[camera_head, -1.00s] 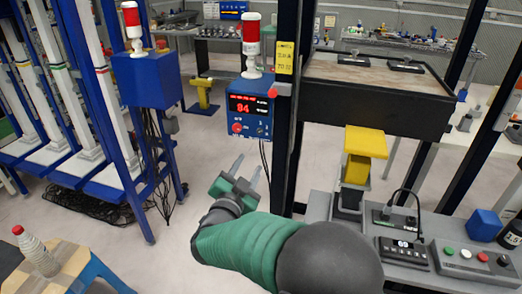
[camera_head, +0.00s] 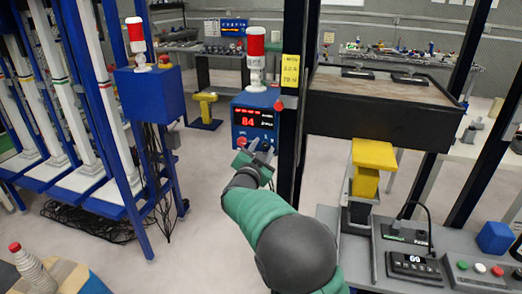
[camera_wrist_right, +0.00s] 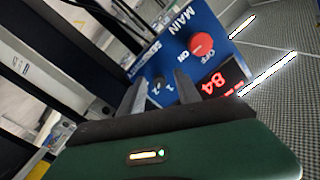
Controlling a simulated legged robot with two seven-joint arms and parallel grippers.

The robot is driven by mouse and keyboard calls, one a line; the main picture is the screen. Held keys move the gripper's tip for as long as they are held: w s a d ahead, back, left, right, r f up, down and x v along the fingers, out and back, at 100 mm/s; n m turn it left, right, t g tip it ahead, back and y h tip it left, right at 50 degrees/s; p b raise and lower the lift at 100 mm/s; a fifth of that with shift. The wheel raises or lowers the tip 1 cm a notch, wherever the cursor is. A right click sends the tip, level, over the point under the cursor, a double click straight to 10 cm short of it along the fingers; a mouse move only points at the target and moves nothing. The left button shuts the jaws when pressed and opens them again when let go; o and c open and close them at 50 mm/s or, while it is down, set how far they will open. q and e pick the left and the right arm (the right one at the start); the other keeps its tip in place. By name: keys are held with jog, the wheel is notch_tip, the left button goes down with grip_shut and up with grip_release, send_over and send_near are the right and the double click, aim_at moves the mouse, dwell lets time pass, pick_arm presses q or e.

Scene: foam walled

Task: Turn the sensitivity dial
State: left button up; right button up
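The blue control box (camera_head: 253,118) has a red display reading 84 and a red and white signal lamp on top. In the right wrist view its panel (camera_wrist_right: 190,60) shows a red MAIN knob (camera_wrist_right: 201,45). A small dark dial (camera_wrist_right: 158,83) sits beside the partly hidden "SENSITIVITY" lettering. My right gripper (camera_head: 261,148) is at the box's lower front and hides the dial in the head view. Its two fingers (camera_wrist_right: 160,76) are apart, one on each side of the dial; I cannot tell whether they touch it. My left gripper is not in view.
A dark upright post with a yellow label (camera_head: 290,71) stands just right of the box. A black-fronted tray (camera_head: 378,108) and a yellow block (camera_head: 373,155) are farther right. A grey bench with control units (camera_head: 413,265) is at lower right. Blue racks stand left.

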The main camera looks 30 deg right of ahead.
jog(key=shift+s+d, duration=0.1)
jog(key=shift+d, duration=0.25)
jog(key=shift+c, duration=1.2)
jog(key=shift+s+d, duration=0.1)
jog(key=shift+c, duration=2.4)
jog(key=shift+w+a, duration=0.2)
jog(key=shift+a, duration=0.25)
grip_shut()
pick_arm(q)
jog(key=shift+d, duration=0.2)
pick_arm(e)
jog(key=shift+f, duration=0.1)
jog(key=shift+d, duration=0.1)
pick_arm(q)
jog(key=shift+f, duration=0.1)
pick_arm(e)
jog(key=shift+f, duration=0.1)
